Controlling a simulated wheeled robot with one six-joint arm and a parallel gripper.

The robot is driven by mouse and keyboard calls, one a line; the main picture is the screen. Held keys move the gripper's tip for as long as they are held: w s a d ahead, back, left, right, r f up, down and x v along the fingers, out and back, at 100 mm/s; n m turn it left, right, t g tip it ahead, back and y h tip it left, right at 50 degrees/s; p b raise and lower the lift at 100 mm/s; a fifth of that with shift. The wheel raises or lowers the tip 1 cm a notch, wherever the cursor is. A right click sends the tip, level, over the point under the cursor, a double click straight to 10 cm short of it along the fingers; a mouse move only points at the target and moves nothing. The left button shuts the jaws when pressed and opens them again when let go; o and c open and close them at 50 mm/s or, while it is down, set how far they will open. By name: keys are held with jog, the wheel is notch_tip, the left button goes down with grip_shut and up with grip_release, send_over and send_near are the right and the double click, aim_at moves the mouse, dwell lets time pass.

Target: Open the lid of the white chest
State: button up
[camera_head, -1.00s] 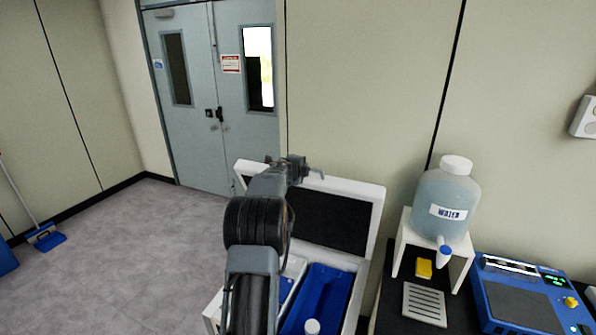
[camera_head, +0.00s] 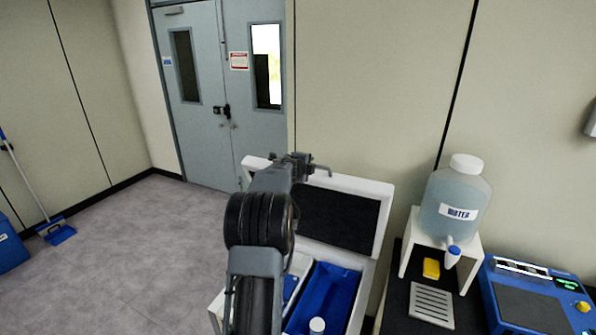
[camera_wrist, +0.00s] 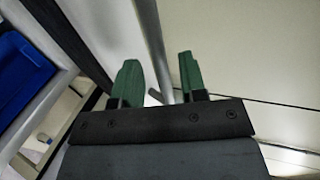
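The white chest (camera_head: 356,309) stands at the lower middle of the head view. Its lid (camera_head: 383,208) stands raised at the back, with a dark inner panel (camera_head: 340,218) facing me. Blue bins (camera_head: 335,290) show inside the chest. My gripper (camera_head: 318,169) is at the lid's top edge. In the wrist view, my gripper's two green fingers (camera_wrist: 160,80) are apart, with a grey metal bar (camera_wrist: 153,45) showing between them. I cannot tell whether the fingers touch the bar. My arm hides the chest's left part and part of the lid.
A water jug (camera_head: 455,200) on a white stand, a yellow block (camera_head: 431,268) and a blue device (camera_head: 530,298) are to the right. A wall is close behind the lid. Open floor (camera_head: 130,250) lies left, with a double door (camera_head: 225,90) behind.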

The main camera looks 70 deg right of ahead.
jog(key=b+v, duration=0.1)
jog(key=v, duration=1)
jog(key=shift+a, duration=0.3)
